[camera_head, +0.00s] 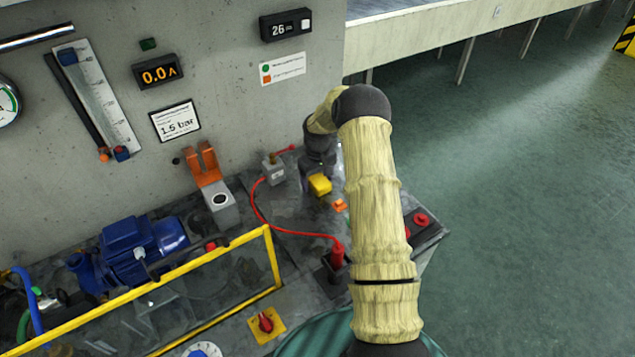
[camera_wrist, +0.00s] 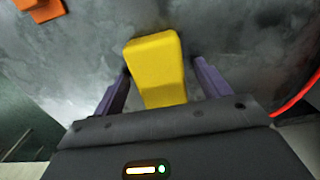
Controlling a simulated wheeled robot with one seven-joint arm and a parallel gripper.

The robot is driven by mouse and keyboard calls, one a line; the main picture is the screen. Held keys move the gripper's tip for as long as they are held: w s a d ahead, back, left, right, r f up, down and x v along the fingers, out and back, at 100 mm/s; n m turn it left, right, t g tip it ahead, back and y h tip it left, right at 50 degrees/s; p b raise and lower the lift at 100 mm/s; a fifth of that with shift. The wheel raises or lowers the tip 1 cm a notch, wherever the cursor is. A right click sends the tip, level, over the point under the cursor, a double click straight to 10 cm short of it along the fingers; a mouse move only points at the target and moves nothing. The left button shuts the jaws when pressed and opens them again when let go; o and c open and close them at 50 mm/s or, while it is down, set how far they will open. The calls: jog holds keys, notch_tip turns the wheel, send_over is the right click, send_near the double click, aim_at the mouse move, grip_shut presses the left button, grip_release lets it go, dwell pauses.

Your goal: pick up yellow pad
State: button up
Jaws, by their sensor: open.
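The yellow pad (camera_head: 320,185) is a small yellow block lying on the grey bench top, just left of my arm in the head view. In the wrist view the yellow pad (camera_wrist: 157,68) lies between the two purple-grey fingers of my gripper (camera_wrist: 160,85). The fingers are apart, with a gap to the pad on the right and little or no visible gap on the left. In the head view the fingertips are hidden behind the dark wrist, and whether the fingers touch the pad cannot be told.
An orange block (camera_head: 339,205) lies close to the pad. A red cable (camera_head: 262,212) curves across the bench from a grey box (camera_head: 272,168) to a red plug (camera_head: 337,252). A yellow-framed guard (camera_head: 270,258) and a blue pump (camera_head: 140,248) stand at the left. The wall (camera_head: 235,90) rises behind.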

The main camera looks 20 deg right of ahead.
aim_at(317, 178)
jog(key=shift+w, duration=0.1)
jog(key=c, duration=1)
jog(key=shift+d+r, duration=0.15)
jog(key=shift+r, duration=0.2)
jog(key=shift+c, duration=0.2)
notch_tip(317, 178, up, 9)
jog(key=shift+r+b, duration=0.2)
jog(key=shift+b, duration=0.45)
jog(key=o, duration=0.3)
jog(key=shift+c, duration=1.1)
